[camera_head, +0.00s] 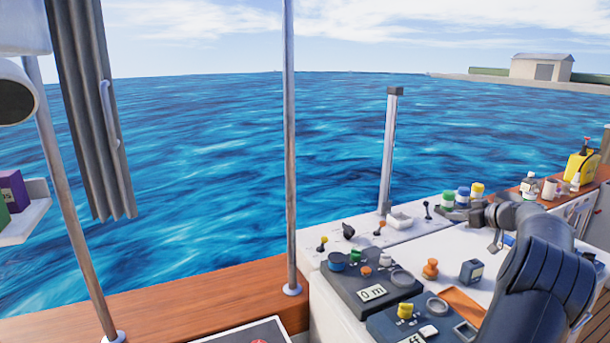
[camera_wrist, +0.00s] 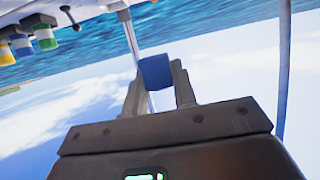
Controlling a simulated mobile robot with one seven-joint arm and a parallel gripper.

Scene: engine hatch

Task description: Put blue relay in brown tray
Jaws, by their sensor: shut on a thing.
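In the wrist view a blue block, seemingly the blue relay (camera_wrist: 155,71), sits between the two fingertips of my gripper (camera_wrist: 158,84). My gripper is shut on it, with open sky and water behind. In the head view my arm reaches in from the lower right and the gripper (camera_head: 455,213) is small, near the jars; I cannot make out the relay there. A flat orange-brown piece, likely the brown tray (camera_head: 460,304), lies on the white top, its right side partly hidden by my arm.
A dark blue labelled box (camera_head: 471,271) and an orange knob-like piece (camera_head: 430,269) stand on the white top. Control panels (camera_head: 372,282) with knobs lie to the left. Green, blue and yellow-lidded jars (camera_head: 462,197) stand behind. A pole (camera_head: 389,150) rises at the back.

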